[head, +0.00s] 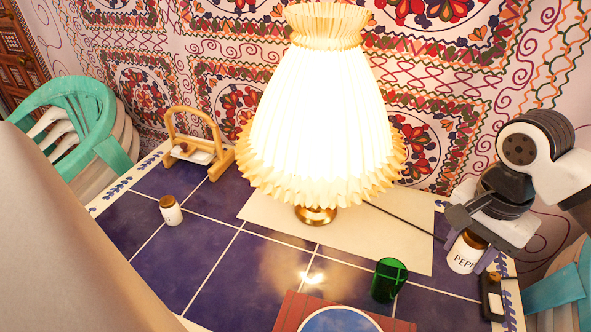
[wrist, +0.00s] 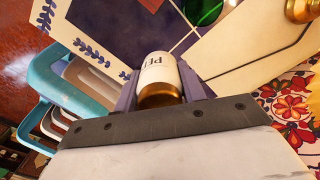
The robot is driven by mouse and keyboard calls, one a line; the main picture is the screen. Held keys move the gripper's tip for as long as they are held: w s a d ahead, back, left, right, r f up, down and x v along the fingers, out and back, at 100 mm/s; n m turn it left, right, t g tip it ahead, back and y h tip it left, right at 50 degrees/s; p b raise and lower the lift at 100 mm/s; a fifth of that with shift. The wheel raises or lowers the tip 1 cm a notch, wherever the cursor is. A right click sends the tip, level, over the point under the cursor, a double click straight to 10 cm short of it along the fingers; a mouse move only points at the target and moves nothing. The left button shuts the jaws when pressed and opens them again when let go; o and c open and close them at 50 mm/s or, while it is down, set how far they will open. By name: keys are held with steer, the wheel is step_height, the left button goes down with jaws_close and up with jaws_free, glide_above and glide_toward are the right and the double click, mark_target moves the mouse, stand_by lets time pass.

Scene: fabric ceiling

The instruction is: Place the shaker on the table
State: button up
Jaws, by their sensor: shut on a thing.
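The pepper shaker (head: 464,256) is a white jar with a brown cap and dark letters, at the right end of the table (head: 215,262). My gripper (head: 470,249) is shut on it from above, with one finger on each side. In the wrist view the shaker (wrist: 157,72) sits between the fingers of my gripper (wrist: 158,88), cap toward the palm. Whether its base touches the table is not clear. A second small white jar with a brown cap (head: 171,212) stands upright on the blue tiles at the left.
A large lit lamp (head: 320,110) stands mid-table on a pale sheet (head: 275,222). A green glass (head: 388,281), a red-framed item (head: 290,312) and a dark box (head: 492,300) are near the shaker. A wooden holder (head: 222,160) is back left.

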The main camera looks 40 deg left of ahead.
steer(key=r, duration=0.1)
steer(key=d+r+n, duration=0.1)
steer(key=r+n, duration=0.1)
steer(key=shift+w+d+p, duration=0.15)
steer(key=shift+w+p, duration=0.15)
steer(key=shift+s+f, duration=0.1)
steer(key=shift+f, duration=0.05)
step_height(320, 180, down, 20)
steer(key=shift+r, duration=0.1)
steer(key=shift+f, duration=0.2)
steer(key=o, duration=1)
steer(key=shift+o, duration=0.2)
steer(key=shift+r, duration=0.1)
